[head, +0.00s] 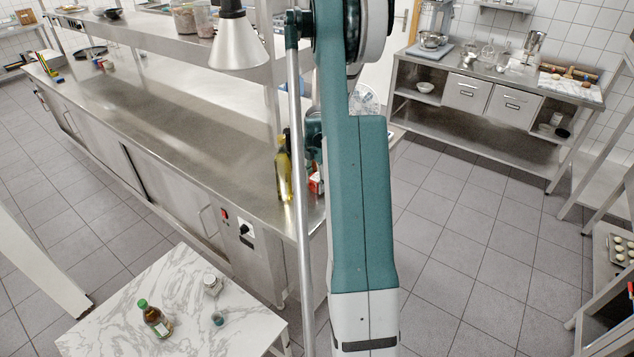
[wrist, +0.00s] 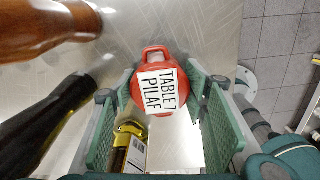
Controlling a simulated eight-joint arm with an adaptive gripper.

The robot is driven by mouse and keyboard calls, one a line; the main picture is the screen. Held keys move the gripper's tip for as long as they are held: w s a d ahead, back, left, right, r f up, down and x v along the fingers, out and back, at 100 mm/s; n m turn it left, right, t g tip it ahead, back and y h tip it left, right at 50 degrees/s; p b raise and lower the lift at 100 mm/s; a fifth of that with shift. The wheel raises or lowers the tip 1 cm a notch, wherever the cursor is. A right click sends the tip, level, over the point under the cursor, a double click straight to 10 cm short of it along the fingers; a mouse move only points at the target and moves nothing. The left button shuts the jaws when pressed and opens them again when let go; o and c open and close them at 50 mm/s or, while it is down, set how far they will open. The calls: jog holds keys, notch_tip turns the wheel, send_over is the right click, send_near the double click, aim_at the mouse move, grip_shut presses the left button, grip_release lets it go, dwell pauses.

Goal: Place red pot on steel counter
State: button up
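The red pot (wrist: 142,63) is in the wrist view, with a loop handle at the top and a white label reading "TABLE 7 PILAF". My gripper (wrist: 163,82) has its two green fingers on either side of the pot, near its edges. Whether the pads press on it cannot be made out. In the head view, a small red and white item (head: 315,182) shows beside my arm at the near end of the steel counter (head: 165,110); my arm hides most of that spot. The steel surface (wrist: 205,25) also shows behind the pot in the wrist view.
The counter's long middle is clear.

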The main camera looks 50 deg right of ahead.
aim_at(317, 177)
jog(key=o, duration=0.3)
jog(key=shift+r, duration=0.2)
jog(key=shift+r, duration=6)
